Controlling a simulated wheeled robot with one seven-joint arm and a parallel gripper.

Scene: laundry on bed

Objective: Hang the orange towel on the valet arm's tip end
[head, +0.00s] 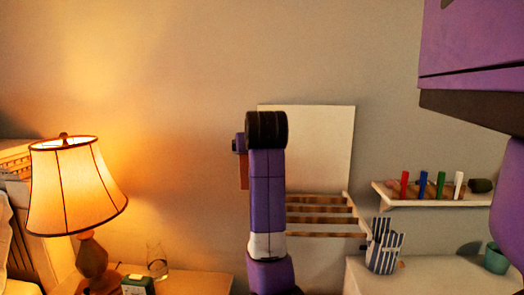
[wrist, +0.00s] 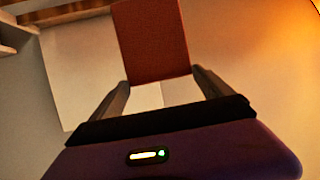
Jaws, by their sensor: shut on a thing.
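The orange towel (wrist: 152,40) is a flat reddish-orange rectangle held at the fingertips of my gripper (wrist: 161,80) in the wrist view. The fingers stand at its two lower sides, and the towel extends past them. In the head view, a narrow strip of the towel (head: 243,175) shows left of my arm; the rest is hidden behind it, and the gripper fingers do not show. I cannot clearly identify the valet arm or its tip.
A lit lamp (head: 77,190), a glass (head: 157,262) and a dark green box (head: 138,285) are at the left. A wall shelf (head: 440,201) with colored items is at the right, above a striped holder (head: 384,252) and a teal cup (head: 496,259).

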